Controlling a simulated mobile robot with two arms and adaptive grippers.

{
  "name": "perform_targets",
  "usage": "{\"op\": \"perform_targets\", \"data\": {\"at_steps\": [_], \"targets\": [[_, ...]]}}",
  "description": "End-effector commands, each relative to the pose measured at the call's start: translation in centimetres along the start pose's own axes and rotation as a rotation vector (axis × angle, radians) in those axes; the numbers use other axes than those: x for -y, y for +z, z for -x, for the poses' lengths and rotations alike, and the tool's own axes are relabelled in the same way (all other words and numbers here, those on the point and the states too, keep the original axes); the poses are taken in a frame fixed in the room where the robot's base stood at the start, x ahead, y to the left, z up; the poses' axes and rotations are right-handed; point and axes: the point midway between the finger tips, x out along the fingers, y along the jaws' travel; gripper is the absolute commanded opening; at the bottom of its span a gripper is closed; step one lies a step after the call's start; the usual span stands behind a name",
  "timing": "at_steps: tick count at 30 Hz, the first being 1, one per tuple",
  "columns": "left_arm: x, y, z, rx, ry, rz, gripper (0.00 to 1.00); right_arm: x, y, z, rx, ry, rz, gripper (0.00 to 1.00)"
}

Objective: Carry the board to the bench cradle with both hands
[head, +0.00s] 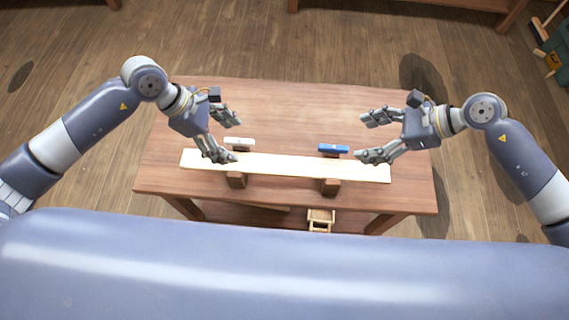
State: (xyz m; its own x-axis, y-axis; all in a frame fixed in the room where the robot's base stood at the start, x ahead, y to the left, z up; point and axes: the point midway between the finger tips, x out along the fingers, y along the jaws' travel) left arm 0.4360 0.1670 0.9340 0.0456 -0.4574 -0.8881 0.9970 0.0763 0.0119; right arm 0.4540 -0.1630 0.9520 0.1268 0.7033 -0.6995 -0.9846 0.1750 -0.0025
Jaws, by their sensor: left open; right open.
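The pale long board (285,165) lies level across two brown wooden supports, the left one (236,180) and the right one (330,187), which look like the bench cradle. The supports stand on the wooden bench (160,160). My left gripper (236,140) is open and empty; its nearer finger is over the board's left part. My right gripper (361,139) is open and empty; its nearer finger is over or just behind the board's right part. I cannot tell whether either finger touches the board.
A small wooden stool-like item (321,218) is below the bench's front edge. The bench's back half is clear.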

Motion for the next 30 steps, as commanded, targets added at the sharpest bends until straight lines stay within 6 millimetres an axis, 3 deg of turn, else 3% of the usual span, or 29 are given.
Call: {"op": "perform_targets", "data": {"at_steps": [1, 3, 6, 9, 22, 30], "targets": [[-0.6, -2.9, 1.0, -0.112, 0.002, -0.026, 0.73, 0.3, -2.2, 1.1, -0.095, 0.016, 0.042, 0.73], [-1.1, -6.3, 2.4, -0.247, -0.006, -0.051, 0.73, 0.4, -4.9, 2.4, -0.209, 0.045, 0.088, 0.73], [-1.4, -9.7, 4.2, -0.384, -0.018, -0.067, 0.73, 0.5, -7.6, 4.2, -0.324, 0.076, 0.125, 0.73], [-1.5, -11.4, 5.3, -0.456, -0.028, -0.073, 0.73, 0.6, -9.0, 5.2, -0.386, 0.095, 0.142, 0.73], [-1.5, -12.1, 5.4, -0.479, -0.033, -0.072, 0.73, 0.5, -9.5, 5.2, -0.404, 0.104, 0.145, 0.73], [-1.4, -13.7, 2.1, -0.477, -0.036, -0.07, 0.73, 0.1, -10.9, 1.8, -0.4, 0.106, 0.141, 0.73]]}}
